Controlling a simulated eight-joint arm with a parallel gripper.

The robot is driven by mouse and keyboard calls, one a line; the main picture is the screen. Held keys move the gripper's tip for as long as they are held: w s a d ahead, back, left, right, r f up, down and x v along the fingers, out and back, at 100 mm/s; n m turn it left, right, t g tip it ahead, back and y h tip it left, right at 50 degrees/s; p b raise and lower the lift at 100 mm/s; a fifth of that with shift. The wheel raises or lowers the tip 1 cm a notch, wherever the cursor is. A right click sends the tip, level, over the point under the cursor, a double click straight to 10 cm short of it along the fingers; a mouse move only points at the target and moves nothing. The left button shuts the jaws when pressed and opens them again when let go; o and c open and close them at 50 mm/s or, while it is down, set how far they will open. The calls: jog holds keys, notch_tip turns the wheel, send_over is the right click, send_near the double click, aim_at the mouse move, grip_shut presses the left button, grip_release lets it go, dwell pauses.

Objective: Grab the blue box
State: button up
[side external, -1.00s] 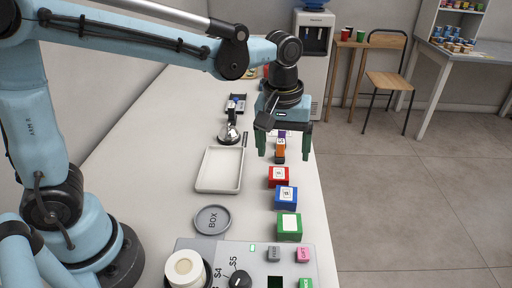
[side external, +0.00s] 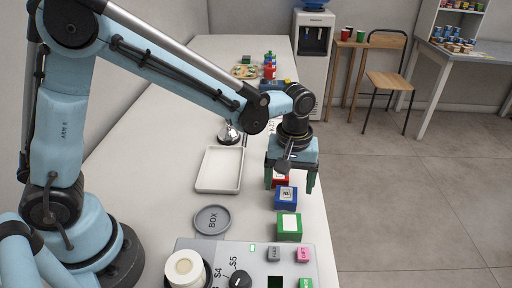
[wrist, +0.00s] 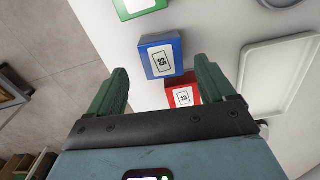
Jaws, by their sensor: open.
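The blue box (side external: 286,198) sits on the white counter between a red box (side external: 280,178) and a green box (side external: 289,227). Its top carries a white label. In the wrist view the blue box (wrist: 161,56) lies ahead of the fingertips, between their lines. My gripper (side external: 290,188) is open and empty, with green fingers pointing down. It is over the red box, just behind the blue box in the side view. In the wrist view the red box (wrist: 183,97) shows between the fingers (wrist: 160,72), partly hidden by the gripper body.
A white tray (side external: 220,187) and a grey round dish marked BOX (side external: 212,220) lie left of the boxes. A control panel with a knob (side external: 240,282) is at the near end. The counter's right edge runs close beside the boxes.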

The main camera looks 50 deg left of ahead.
aim_at(286, 194)
jog(key=shift+s+f, duration=0.2)
jog(key=shift+f, duration=2)
jog(key=shift+c, duration=0.5)
jog(key=c, duration=1)
